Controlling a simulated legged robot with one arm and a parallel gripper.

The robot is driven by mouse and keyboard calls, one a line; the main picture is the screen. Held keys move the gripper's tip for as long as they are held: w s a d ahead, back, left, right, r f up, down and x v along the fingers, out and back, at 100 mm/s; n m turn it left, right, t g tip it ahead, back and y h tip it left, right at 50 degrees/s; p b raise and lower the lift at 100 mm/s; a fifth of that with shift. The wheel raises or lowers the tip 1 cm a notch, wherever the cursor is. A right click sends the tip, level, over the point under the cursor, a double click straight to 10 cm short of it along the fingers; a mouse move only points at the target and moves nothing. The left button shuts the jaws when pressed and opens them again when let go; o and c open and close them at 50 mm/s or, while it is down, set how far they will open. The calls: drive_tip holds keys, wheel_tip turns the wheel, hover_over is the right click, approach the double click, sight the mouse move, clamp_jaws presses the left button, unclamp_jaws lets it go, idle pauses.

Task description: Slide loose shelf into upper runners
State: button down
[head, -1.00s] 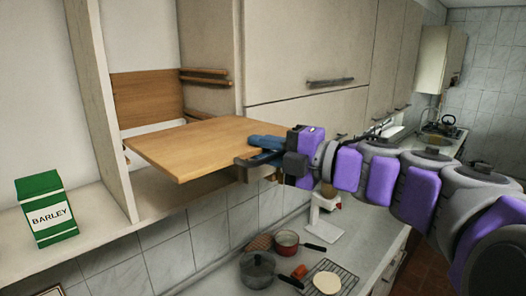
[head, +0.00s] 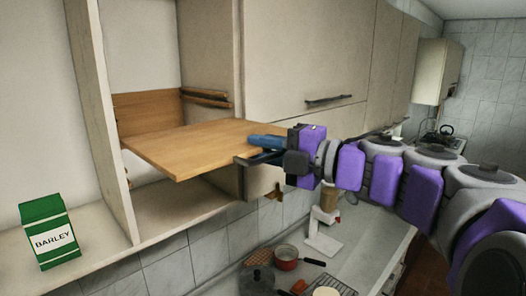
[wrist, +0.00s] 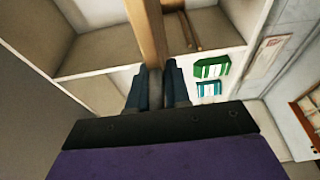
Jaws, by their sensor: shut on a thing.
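The loose shelf (head: 190,146) is a flat light-wood board, roughly level, at the open cabinet (head: 112,130) and partly sticking out of its front. My gripper (head: 262,148) is shut on its right front edge. In the wrist view my gripper (wrist: 158,88) pinches the shelf (wrist: 152,35), seen edge-on. Wooden runners (head: 206,97) are on the cabinet's right inner wall, just above the board in the head view; they also show in the wrist view (wrist: 190,30). The left wall's runners are mostly hidden. I cannot tell whether the board touches any runner.
A green BARLEY carton (head: 49,232) stands in the bay left of the upright divider (head: 108,130). A closed cabinet door (head: 300,50) lies right of the opening. Below, the counter holds a red pan (head: 287,257), a dark pot (head: 258,279) and a white appliance (head: 323,230).

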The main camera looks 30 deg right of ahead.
drive_tip(key=shift+s+r+p, duration=0.15)
drive_tip(key=shift+r+p, duration=1.2)
drive_tip(key=shift+r, duration=1.1)
drive_tip(key=shift+s, duration=0.1)
drive_tip(key=shift+w+a, duration=0.25)
drive_tip(key=shift+w+a, duration=0.1)
drive_tip(key=shift+w, duration=0.05)
drive_tip(key=w, duration=0.2)
drive_tip(key=shift+w+a+f+b, duration=0.25)
drive_tip(key=shift+w+b, duration=0.05)
drive_tip(key=shift+w, duration=0.05)
drive_tip(key=shift+s+r, duration=0.15)
drive_tip(key=shift+s, duration=0.3)
drive_tip(key=shift+w+d, duration=0.15)
drive_tip(key=shift+w, duration=0.05)
